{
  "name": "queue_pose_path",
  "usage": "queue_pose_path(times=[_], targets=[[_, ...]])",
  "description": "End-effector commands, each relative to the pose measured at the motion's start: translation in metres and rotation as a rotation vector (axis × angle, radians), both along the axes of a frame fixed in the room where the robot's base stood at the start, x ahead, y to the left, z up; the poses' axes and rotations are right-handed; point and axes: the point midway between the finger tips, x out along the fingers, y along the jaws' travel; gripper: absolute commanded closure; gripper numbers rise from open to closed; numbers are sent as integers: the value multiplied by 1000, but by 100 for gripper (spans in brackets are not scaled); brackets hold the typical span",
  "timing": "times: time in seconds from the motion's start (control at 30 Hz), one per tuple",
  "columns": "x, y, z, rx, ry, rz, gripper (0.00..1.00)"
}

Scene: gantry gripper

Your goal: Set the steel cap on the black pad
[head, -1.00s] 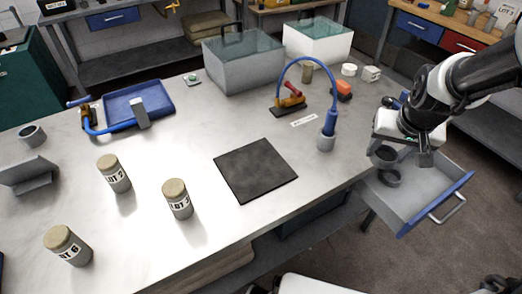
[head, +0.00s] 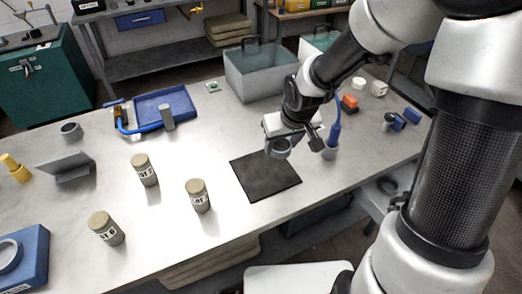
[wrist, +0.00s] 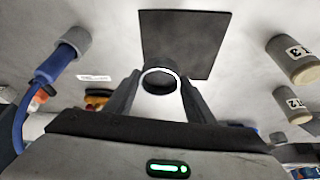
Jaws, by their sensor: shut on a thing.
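The black pad (head: 265,182) lies flat on the bench. It also shows in the wrist view (wrist: 190,35). My gripper (head: 283,143) is over the pad's far edge in the head view. It is shut on the grey steel cap (head: 277,150), a short, round piece. In the wrist view my gripper (wrist: 160,84) has a finger on each side of the cap (wrist: 160,69), whose round rim faces the camera. The cap appears to be above the bench, but I cannot tell the height of the gap.
A blue hose with a grey end (head: 330,152) stands right of the pad. Labelled jars (head: 199,197) stand to its left. A clear bin (head: 258,75) is behind. The open drawer (head: 378,203) at the right holds a dark ring. The pad's surface is clear.

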Motion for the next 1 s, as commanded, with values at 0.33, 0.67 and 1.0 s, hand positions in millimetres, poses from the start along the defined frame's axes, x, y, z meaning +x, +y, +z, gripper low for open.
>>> queue_pose_path(times=[0.33, 0.67, 1.0], targets=[[1, 40, 6, 0, 1, 135, 77], [1, 41, -46, -1, 0, 136, 77], [1, 40, -84, -2, 0, 135, 77]])
